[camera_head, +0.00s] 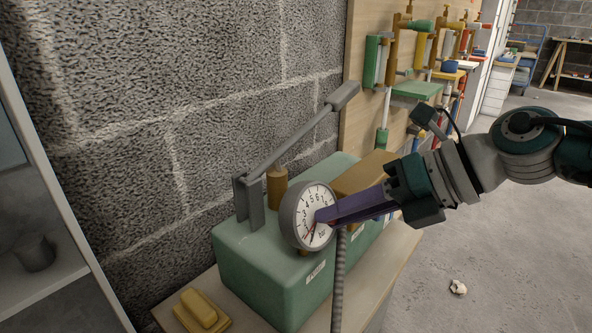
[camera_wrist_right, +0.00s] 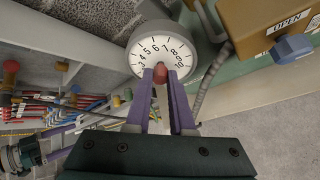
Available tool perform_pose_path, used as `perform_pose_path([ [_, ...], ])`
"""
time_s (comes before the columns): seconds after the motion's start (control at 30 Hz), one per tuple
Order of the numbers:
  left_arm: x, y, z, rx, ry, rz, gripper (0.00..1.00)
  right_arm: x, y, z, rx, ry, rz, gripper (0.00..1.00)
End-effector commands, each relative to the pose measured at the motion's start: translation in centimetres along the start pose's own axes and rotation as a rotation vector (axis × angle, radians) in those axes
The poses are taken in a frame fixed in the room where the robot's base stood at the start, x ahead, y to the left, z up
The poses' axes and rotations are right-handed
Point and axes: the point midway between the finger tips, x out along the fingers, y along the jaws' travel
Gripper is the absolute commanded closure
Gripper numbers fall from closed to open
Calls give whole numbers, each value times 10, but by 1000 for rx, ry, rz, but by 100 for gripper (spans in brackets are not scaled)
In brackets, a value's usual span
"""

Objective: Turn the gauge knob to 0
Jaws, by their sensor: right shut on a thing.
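The gauge is a round grey-rimmed dial (camera_head: 313,197) with a white face, mounted on a green box (camera_head: 262,262). In the right wrist view the dial (camera_wrist_right: 154,47) shows numbers from about 3 to 10. A red knob (camera_wrist_right: 159,69) sits at its centre, between the two purple fingers of my right gripper (camera_wrist_right: 161,84), which is shut on it. In the head view the fingers of my right gripper (camera_head: 322,216) cover the dial's centre and right. A thin red mark shows low on the face; its exact reading is unclear. A purple-fingered gripper (camera_wrist_right: 65,148), apparently my left, shows small at the lower left of the wrist view.
A grey lever (camera_head: 300,133) rises from the box near the block wall. A brown block labelled OPEN (camera_wrist_right: 275,25) has a blue knob (camera_wrist_right: 292,48). A ribbed hose (camera_head: 339,280) hangs below the gauge. A yellow block (camera_head: 200,309) lies front left. Floor at right is mostly clear.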

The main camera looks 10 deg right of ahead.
Motion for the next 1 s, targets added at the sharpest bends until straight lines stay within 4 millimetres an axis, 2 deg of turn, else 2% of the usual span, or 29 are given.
perform_pose_path([
  [0.03,-12,0,-4,0,0,0,0,-4,5,3,-41,0,-17,100],
  [0.4,-45,-2,-14,0,0,0,0,-2,5,2,-309,0,-125,100],
  [0.7,-58,-2,-19,-1,0,0,0,-1,4,1,-423,-1,-171,100],
  [1.0,-60,-2,-19,-1,0,1,0,0,3,0,-455,-2,-183,100],
])
